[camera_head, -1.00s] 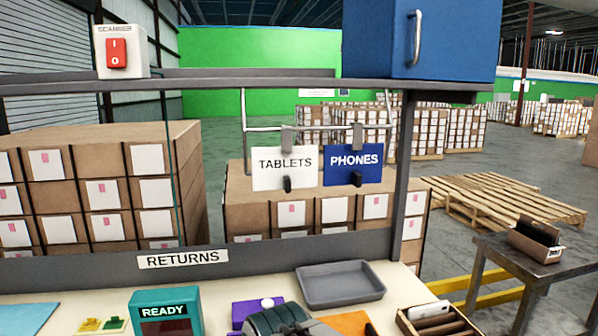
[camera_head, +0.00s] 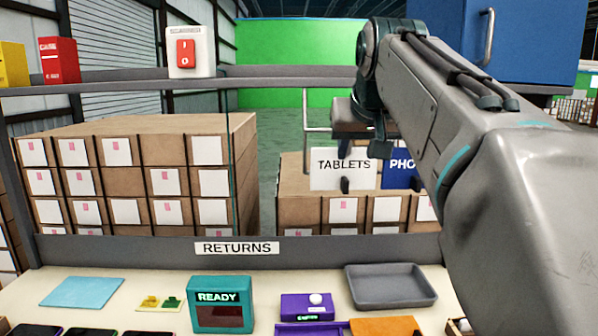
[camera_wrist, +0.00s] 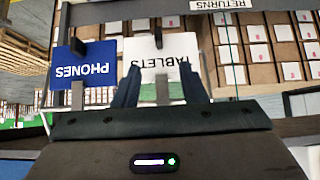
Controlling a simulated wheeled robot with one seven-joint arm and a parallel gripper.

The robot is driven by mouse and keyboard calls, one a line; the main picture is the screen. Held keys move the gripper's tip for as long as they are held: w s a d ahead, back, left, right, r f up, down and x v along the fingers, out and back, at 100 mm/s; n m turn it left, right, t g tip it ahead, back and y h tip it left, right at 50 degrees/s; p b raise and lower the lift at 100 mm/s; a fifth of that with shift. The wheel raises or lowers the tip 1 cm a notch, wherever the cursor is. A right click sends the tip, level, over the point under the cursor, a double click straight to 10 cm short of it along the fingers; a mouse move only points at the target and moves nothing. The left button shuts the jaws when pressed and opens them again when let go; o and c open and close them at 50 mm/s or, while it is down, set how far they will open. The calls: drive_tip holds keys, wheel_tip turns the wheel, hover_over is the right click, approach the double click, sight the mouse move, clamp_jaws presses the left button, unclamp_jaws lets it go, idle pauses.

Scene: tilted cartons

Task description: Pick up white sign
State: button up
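The white sign (camera_head: 328,175), lettered TABLETS, hangs from the wire rack above the bench. It also shows upside down in the wrist view (camera_wrist: 163,60). A dark clip holds its top, and a dark knob sticks out low on its face. My gripper (camera_head: 363,152) is in front of the rack, at the sign's upper right in the head view. In the wrist view my gripper (camera_wrist: 160,80) is open, its two dark fingers apart with part of the sign seen between them. I see no clear contact with the sign.
The blue PHONES sign (camera_head: 402,170) hangs close beside the white one, partly hidden by my arm. A shelf (camera_head: 270,88) with a scanner switch box (camera_head: 190,52) runs above. A blue cabinet (camera_head: 540,45) is at upper right. A grey tray (camera_head: 392,305) lies below on the bench.

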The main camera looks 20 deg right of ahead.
sight(346, 180)
drive_tip(key=p+x, duration=0.1)
drive_tip(key=x, duration=1.2)
drive_tip(key=shift+w+d+p, duration=0.25)
drive_tip(key=shift+w+p, duration=0.1)
clamp_jaws()
